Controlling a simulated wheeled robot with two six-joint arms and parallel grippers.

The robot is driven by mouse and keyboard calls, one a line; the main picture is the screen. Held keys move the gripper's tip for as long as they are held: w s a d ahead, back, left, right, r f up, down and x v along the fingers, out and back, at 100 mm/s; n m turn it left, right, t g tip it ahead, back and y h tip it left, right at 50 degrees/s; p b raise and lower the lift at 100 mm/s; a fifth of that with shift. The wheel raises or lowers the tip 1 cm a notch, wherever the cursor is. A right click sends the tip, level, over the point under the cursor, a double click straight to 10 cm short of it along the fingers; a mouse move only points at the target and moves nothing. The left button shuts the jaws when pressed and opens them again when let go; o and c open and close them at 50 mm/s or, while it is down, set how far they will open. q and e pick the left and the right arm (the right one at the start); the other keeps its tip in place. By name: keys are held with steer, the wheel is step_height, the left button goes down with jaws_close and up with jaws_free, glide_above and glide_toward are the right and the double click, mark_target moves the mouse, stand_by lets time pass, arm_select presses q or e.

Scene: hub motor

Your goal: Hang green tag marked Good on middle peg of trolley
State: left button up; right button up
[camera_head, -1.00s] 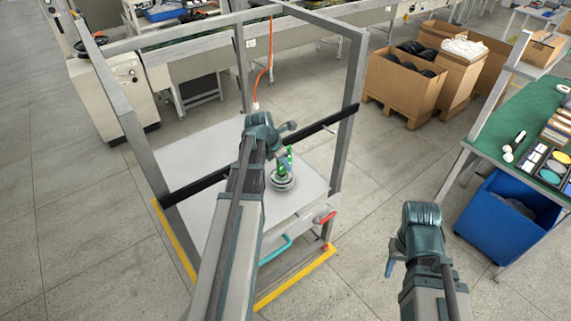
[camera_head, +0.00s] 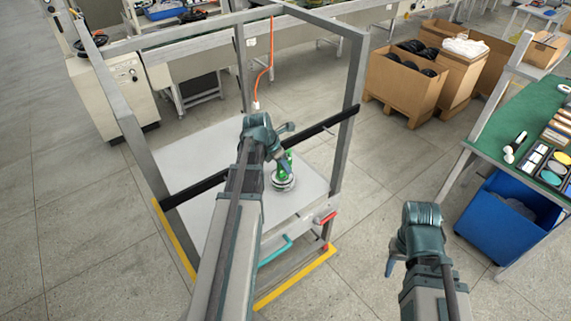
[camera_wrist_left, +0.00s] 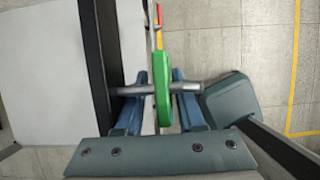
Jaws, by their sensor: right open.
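The green tag (camera_wrist_left: 162,95) appears nearly edge-on in the left wrist view, on a grey peg (camera_wrist_left: 185,88) that sticks out from a dark bar (camera_wrist_left: 94,60). My left gripper (camera_wrist_left: 160,105) is open around the tag, with a finger on each side and gaps between. In the head view, green (camera_head: 286,163) shows just below my left gripper (camera_head: 283,142), in front of the trolley's black crossbar (camera_head: 312,130). The word on the tag is not readable. My right gripper (camera_head: 392,262) is open and empty, low at the right, away from the trolley.
A round metal hub motor (camera_head: 283,181) sits on the white trolley deck (camera_head: 205,150). A green-topped table (camera_head: 490,135) and blue bin (camera_head: 503,222) stand at right. Cardboard boxes (camera_head: 400,90) stand behind on the floor.

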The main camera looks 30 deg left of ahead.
arm_select(q)
steer(key=p+v, duration=1.1)
steer(key=v, duration=0.2)
steer(key=shift+d+r+p, duration=0.2)
steer(key=shift+p, duration=0.1)
steer(key=shift+s, duration=0.1)
steer(key=s+d+f+m+g+y, duration=0.1)
steer(key=s+d+m+g, duration=0.15)
steer(key=d+m, duration=1.1)
steer(key=s+d+f+m+g+y, duration=0.1)
steer(key=s+d+m, duration=0.3)
steer(key=d+m, duration=0.95)
steer(key=s+d+f+m+b, duration=0.2)
steer(key=f+b, duration=0.5)
steer(key=s+d+f+m+b, duration=0.1)
steer(key=d+f+m+b, duration=0.1)
steer(key=f+b, duration=0.5)
steer(key=s+d+f+m+y+b, duration=0.1)
steer(key=f+m+b, duration=0.3)
steer(key=f+b, duration=0.4)
steer(key=shift+s+d+g, duration=0.35)
steer(key=shift+s+d, duration=0.45)
steer(key=shift+s, duration=0.05)
